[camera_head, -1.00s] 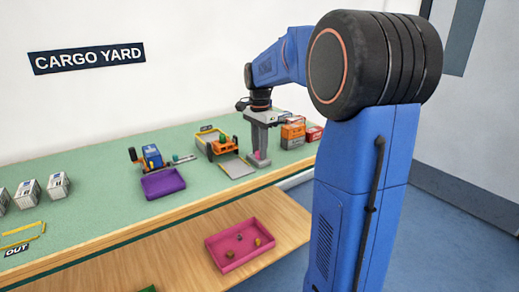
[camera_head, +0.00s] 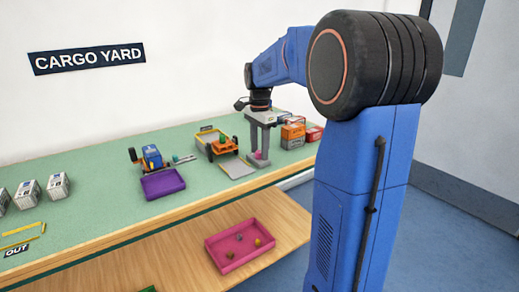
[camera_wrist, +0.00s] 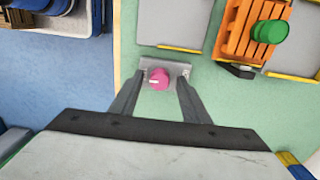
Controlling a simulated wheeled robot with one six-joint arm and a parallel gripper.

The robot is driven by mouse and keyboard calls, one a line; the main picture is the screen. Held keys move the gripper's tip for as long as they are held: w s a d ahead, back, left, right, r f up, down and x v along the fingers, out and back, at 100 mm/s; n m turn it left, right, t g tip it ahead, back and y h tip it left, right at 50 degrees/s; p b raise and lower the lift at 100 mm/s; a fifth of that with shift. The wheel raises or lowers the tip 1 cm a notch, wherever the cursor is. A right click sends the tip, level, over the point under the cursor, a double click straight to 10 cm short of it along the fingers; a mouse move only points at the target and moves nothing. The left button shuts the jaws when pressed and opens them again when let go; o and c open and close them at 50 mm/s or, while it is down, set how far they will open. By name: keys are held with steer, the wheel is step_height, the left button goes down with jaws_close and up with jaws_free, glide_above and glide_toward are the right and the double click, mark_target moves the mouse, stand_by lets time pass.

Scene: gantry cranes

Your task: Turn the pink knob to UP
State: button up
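The pink knob (camera_wrist: 159,78) sits on a small grey plate (camera_wrist: 180,69) near the table's front edge, with a pale mark on its face. In the head view the knob (camera_head: 258,155) shows small and low between my gripper's fingers. My gripper (camera_wrist: 158,93) points down over it, with one finger on each side. In the head view my gripper (camera_head: 259,154) reaches down close to the plate. Any label such as UP is too small to read.
Orange and red containers (camera_head: 292,133) stand close on the right. A blue crane (camera_head: 152,157) and purple tray (camera_head: 163,184) are farther left. A pink tray (camera_head: 238,254) lies on the lower shelf.

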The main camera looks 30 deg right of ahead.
steer(key=shift+r, duration=0.15)
step_height(320, 180, up, 17)
stand_by(0.5)
stand_by(0.5)
steer(key=s+a+f+n+t, duration=0.1)
steer(key=s+a+f+n, duration=0.4)
steer(key=s, duration=0.5)
steer(key=s+a+f+n+t, duration=0.2)
steer(key=s+a+f+n, duration=0.3)
steer(key=s+f, duration=0.5)
steer(key=s+a+f+n+t, duration=0.1)
steer(key=s+a+f+n, duration=0.4)
steer(key=s, duration=0.5)
step_height(320, 180, down, 3)
steer(key=n, duration=0.2)
steer(key=shift+a+f+n+t, duration=0.15)
steer(key=shift+a+n+t, duration=0.25)
